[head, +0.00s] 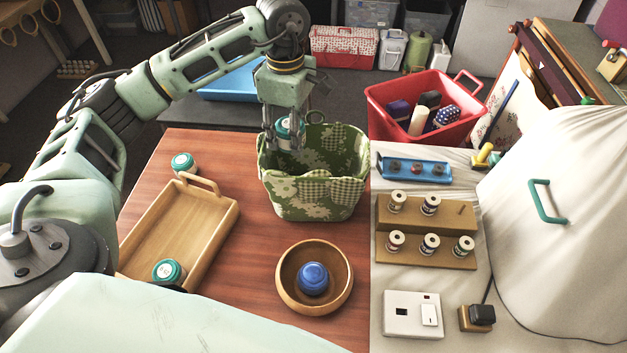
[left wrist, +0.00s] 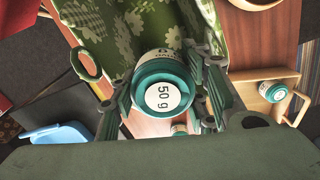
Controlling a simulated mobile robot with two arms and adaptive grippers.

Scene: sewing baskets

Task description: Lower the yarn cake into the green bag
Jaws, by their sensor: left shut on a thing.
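My left gripper (head: 286,143) is shut on a yarn cake (head: 290,127) with a teal top and pale side. In the left wrist view the held yarn cake (left wrist: 165,88) sits between the fingers, its white "50 g" label facing the camera. The green bag (head: 318,197), patterned with pale flowers and checks, stands upright and open on the red-brown table. In the head view the cake overlaps the left back part of the bag's opening; I cannot tell if its lower end is below the rim. The bag (left wrist: 140,30) also shows in the left wrist view. My right gripper is not in view.
A wooden tray (head: 232,212) stands left, with one teal-topped cake (head: 168,272) at its near end and another (head: 183,163) beyond it. A wooden bowl (head: 288,300) holds a blue cake (head: 313,278). A red basket (head: 385,122) and spool rack (head: 425,212) stand right.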

